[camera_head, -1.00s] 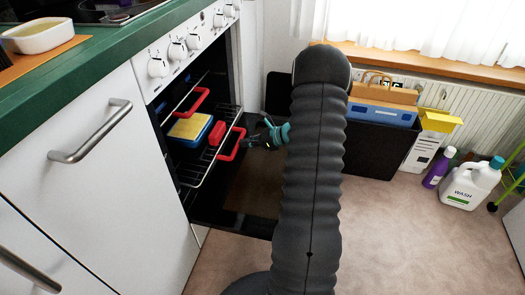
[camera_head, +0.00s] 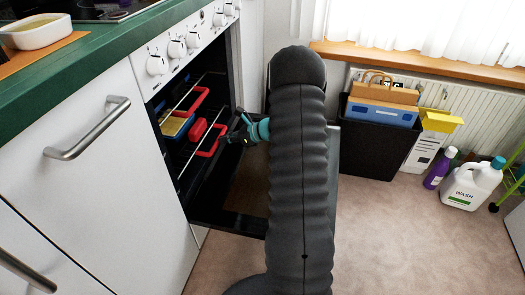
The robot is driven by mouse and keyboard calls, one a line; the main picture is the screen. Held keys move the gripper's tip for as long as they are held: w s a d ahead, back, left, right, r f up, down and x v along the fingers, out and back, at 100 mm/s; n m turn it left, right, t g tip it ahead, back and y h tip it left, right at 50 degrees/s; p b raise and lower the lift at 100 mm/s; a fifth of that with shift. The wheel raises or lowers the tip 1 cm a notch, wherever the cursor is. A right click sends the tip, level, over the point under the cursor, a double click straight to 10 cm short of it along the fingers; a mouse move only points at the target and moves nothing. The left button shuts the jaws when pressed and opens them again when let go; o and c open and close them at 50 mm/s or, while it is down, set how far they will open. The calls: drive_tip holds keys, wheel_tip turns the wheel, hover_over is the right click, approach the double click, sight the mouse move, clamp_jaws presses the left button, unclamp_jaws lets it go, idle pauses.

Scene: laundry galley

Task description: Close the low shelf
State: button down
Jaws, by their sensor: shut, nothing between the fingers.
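The low shelf is a wire rack (camera_head: 192,164) inside the open oven (camera_head: 165,104), at left centre of the head view. A blue dish with yellow contents (camera_head: 176,127) and a red-handled item (camera_head: 207,140) sit on it. The rack's front edge lies near the oven's opening, partly hidden by my gripper. My gripper (camera_head: 228,136) is shut and empty, at the front right of the rack, close to the red handle. I cannot tell whether it touches the rack. The oven door (camera_head: 240,222) hangs open and low, partly behind my arm.
A green counter with a white dish (camera_head: 37,35) runs along the left above white cabinets. A black bin (camera_head: 371,135) holding a blue box stands under the window. Bottles (camera_head: 470,185) stand at right. The carpet at lower right is clear.

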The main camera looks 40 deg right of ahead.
drive_tip(key=shift+w+a, duration=0.85)
drive_tip(key=shift+w, duration=0.2)
drive_tip(key=shift+a, duration=0.1)
drive_tip(key=d+f+p+v, duration=0.1)
drive_tip(key=f+v, duration=0.1)
drive_tip(key=v, duration=1)
drive_tip(key=shift+s+p, duration=0.4)
drive_tip(key=shift+s, duration=0.1)
idle(0.6)
drive_tip(key=shift+d+f, duration=0.1)
drive_tip(key=shift+f, duration=0.1)
idle(0.3)
